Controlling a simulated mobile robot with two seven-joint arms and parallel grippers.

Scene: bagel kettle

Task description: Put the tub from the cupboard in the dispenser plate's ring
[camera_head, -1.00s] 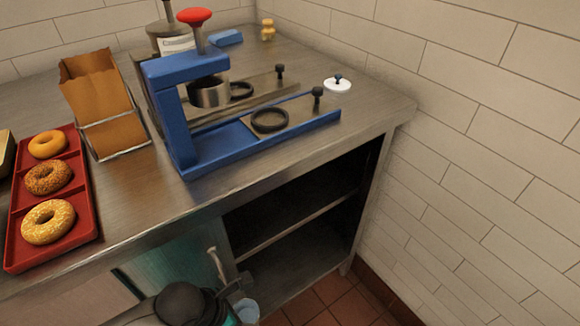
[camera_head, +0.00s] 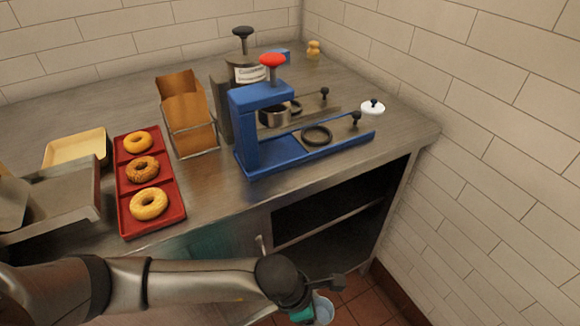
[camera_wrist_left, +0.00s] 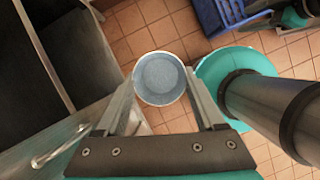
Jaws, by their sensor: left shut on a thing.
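My left gripper (camera_wrist_left: 162,100) is shut on a pale blue-grey round tub (camera_wrist_left: 161,78), seen from above in the left wrist view. In the head view the tub (camera_head: 322,308) is low, over the floor in front of the counter. The open cupboard (camera_head: 335,212) with a shelf is behind it. A blue dispenser with a red knob (camera_head: 262,115) stands on the counter; its plate carries a dark ring (camera_head: 317,135), which looks empty. A grey dispenser with a black knob (camera_head: 228,108) stands behind, with another dark ring (camera_head: 296,106) on its plate, partly hidden.
A red tray (camera_head: 126,222) with three bagels and an orange paper bag in a wire holder (camera_head: 190,113) stand to the left. A white lid (camera_head: 372,107) lies near the right wall. The counter's front edge lies between tub and rings.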

